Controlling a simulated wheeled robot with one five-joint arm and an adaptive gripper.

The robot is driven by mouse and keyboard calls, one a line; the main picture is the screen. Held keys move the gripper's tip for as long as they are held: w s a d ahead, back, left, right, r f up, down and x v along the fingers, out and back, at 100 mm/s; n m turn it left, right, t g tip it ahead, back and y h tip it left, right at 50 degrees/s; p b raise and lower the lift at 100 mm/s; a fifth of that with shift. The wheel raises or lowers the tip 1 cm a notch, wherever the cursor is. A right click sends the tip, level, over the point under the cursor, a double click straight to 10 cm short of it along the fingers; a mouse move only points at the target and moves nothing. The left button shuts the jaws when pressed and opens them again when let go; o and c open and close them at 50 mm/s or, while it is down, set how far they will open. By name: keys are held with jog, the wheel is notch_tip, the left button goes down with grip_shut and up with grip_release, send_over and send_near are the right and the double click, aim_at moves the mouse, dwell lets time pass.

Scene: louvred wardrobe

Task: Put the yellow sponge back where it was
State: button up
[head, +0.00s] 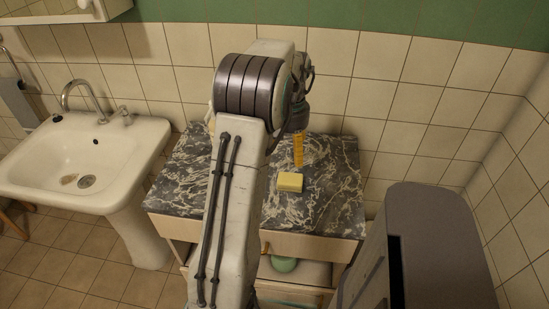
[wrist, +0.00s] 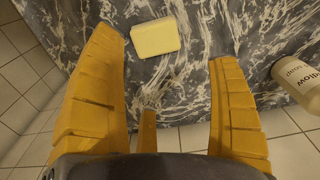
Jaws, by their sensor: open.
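The yellow sponge (head: 290,182) lies flat on the dark marbled counter top (head: 325,205), near its middle right. It also shows whole in the wrist view (wrist: 155,38), at the top between the ends of the fingers. My gripper (head: 298,162) points down over the counter, just behind the sponge in the head view. In the wrist view its yellow fingers (wrist: 167,50) are spread wide with nothing between them. The gripper does not hold the sponge. I cannot tell the exact height of the fingertips above the counter.
A pale labelled bottle (wrist: 300,80) is at the right of the wrist view. A white sink (head: 85,160) stands left of the counter. A rounded green thing (head: 284,263) sits in the open space below the counter. Tiled wall backs the counter; my arm hides its left middle.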

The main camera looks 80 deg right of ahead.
jog(key=w+a+r+n+t+h, duration=0.1)
jog(key=w+a+r+n, duration=0.3)
jog(key=w+a, duration=0.7)
jog(key=w+a+r+n, duration=0.4)
jog(key=w+a, duration=0.4)
jog(key=w, duration=0.4)
jog(key=w+a+n+t, duration=0.15)
jog(key=a+n, duration=0.25)
jog(key=a, duration=0.9)
jog(key=s+a+f+n, duration=0.1)
jog(key=s+a+n, duration=0.1)
jog(key=a, duration=0.4)
jog(key=s+a+f+n+y, duration=0.1)
jog(key=s+a+n, duration=0.1)
jog(key=a, duration=0.5)
jog(key=shift+s+a+n+t, duration=0.2)
jog(key=shift+s+n+t, duration=0.15)
jog(key=shift+n+t, duration=0.15)
